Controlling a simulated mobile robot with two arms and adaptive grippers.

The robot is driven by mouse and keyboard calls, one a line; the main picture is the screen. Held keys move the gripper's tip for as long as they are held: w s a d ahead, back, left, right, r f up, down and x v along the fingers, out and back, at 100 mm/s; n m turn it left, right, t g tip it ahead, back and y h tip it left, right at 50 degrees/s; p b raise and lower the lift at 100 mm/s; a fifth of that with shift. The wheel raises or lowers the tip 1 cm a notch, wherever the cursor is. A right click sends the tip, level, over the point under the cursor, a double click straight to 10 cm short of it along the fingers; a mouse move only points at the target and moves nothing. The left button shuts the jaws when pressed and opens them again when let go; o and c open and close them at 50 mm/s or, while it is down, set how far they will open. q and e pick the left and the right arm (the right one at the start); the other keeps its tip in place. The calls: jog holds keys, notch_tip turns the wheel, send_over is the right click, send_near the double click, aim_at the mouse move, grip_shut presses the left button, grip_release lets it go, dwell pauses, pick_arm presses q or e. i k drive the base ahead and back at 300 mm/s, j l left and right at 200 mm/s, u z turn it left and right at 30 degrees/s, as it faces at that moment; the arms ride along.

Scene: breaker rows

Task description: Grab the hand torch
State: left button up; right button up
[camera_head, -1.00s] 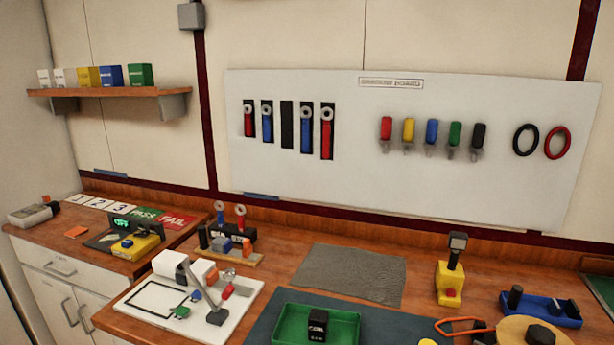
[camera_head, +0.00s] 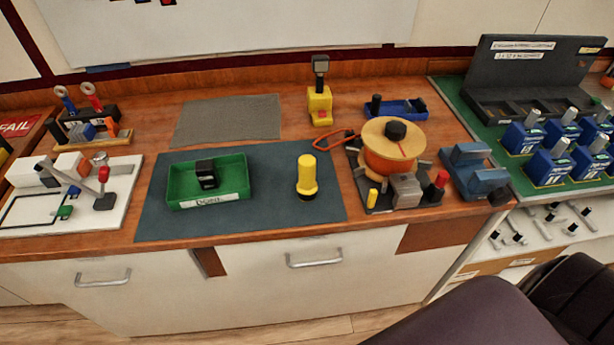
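The hand torch (camera_head: 306,175), yellow with a dark band and flared end near its base, appears to stand upright on the dark grey-green mat (camera_head: 270,214) on the wooden workbench. It is right of the green tray and left of the orange cable reel, apart from both. Neither of my grippers shows in the head view.
The green tray (camera_head: 240,201) holds a black item. An orange cable reel (camera_head: 390,162), a yellow device with a grey head (camera_head: 319,103) and a blue tray (camera_head: 412,117) stand nearby. Blue units (camera_head: 549,168) stand at the right. Large dark rounded shapes fill the lower right.

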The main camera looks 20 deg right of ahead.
aim_at(306, 187)
jog(key=j+z, duration=0.2)
jog(key=j, duration=0.35)
jog(key=j+z, duration=0.15)
jog(key=j, duration=0.4)
jog(key=k+j+z, duration=0.2)
jog(key=j, duration=0.3)
jog(key=k+j+z, duration=0.2)
jog(key=j, duration=0.35)
jog(key=i+j, duration=0.05)
jog(key=i, duration=0.05)
